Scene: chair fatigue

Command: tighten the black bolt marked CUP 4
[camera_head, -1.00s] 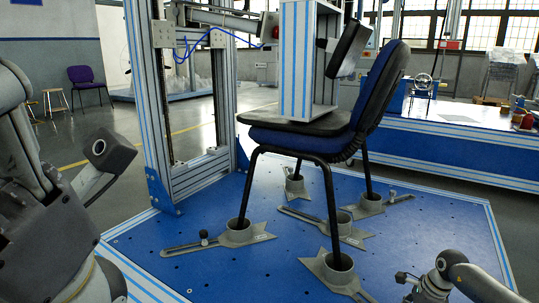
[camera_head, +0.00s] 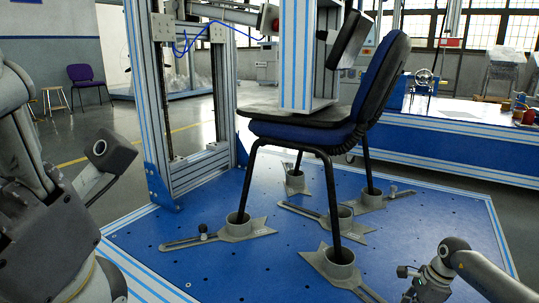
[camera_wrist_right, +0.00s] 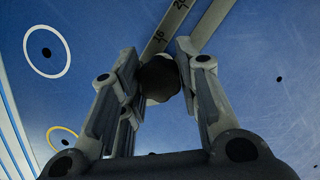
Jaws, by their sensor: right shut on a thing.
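In the right wrist view, a dark round knob-like bolt head (camera_wrist_right: 158,78) sits at the end of the visible part of a slotted grey bar (camera_wrist_right: 170,28) with black scale marks. My right gripper (camera_wrist_right: 162,70) is shut on this bolt head, one finger on each side. No CUP 4 label is readable on it. In the head view, my right arm (camera_head: 480,275) reaches in at the lower right, near the front cup (camera_head: 341,263). My left gripper (camera_head: 110,156) is at the left, away from the fixtures; its finger opening is unclear.
A blue-seated chair (camera_head: 300,134) stands with its legs in grey cups on a blue platform (camera_head: 200,262) with holes. Another bolt (camera_head: 203,230) stands on the left cup's slotted bar. A striped frame (camera_head: 160,165) rises behind. A workbench (camera_head: 450,155) is at the right.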

